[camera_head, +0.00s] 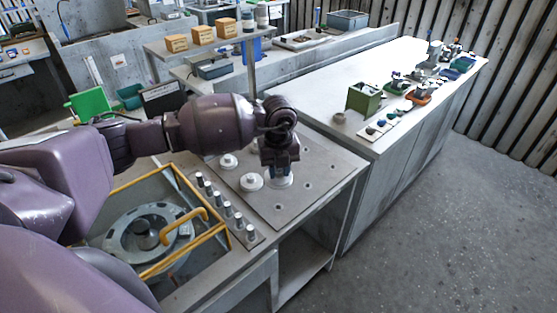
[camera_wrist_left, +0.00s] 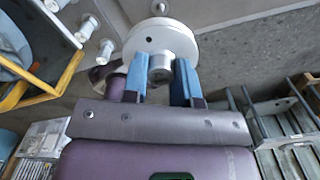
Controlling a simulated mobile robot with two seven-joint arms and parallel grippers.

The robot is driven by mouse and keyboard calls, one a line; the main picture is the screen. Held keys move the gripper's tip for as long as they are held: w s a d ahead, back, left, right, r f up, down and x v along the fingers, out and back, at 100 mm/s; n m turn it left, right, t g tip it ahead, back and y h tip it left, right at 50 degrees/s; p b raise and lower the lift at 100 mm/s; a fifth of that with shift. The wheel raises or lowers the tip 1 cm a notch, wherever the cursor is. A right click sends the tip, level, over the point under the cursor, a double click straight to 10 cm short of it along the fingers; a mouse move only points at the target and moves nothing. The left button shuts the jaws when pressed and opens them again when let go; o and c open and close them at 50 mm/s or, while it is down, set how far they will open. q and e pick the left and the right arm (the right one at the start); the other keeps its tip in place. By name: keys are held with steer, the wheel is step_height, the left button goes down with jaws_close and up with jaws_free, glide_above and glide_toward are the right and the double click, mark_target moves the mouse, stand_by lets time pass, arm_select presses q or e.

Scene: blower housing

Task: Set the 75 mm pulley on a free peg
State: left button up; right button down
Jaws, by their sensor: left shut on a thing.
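A white pulley (camera_wrist_left: 162,36) with a stepped hub is in my left gripper (camera_wrist_left: 160,82), whose blue fingers are closed around the hub. In the head view my left gripper (camera_head: 280,172) points down over the grey plate (camera_head: 325,172), with the pulley (camera_head: 281,183) at its tips. I cannot tell whether the pulley touches the plate. A strip with several upright silver pegs (camera_head: 226,209) stands along the plate's left side. My right gripper is not in view.
A yellow-railed frame (camera_head: 207,235) around a round grey housing (camera_head: 130,232) stands to the left. A post (camera_head: 251,68) rises behind the plate. The plate's right part, with small dark holes, is clear. A long bench (camera_head: 400,125) carries a green box (camera_head: 364,98) and small parts.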

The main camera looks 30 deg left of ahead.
arm_select(q)
step_height(320, 180, down, 3)
steer(key=shift+r+b, duration=0.1)
steer(key=shift+b, duration=0.75)
step_height(320, 180, down, 3)
steer(key=shift+r+b, duration=0.2)
steer(key=shift+b, duration=0.6)
step_height(320, 180, down, 2)
steer(key=shift+f+b, duration=0.15)
steer(key=shift+b, duration=0.65)
steer(key=shift+f+b, duration=0.4)
steer(key=shift+f, duration=0.45)
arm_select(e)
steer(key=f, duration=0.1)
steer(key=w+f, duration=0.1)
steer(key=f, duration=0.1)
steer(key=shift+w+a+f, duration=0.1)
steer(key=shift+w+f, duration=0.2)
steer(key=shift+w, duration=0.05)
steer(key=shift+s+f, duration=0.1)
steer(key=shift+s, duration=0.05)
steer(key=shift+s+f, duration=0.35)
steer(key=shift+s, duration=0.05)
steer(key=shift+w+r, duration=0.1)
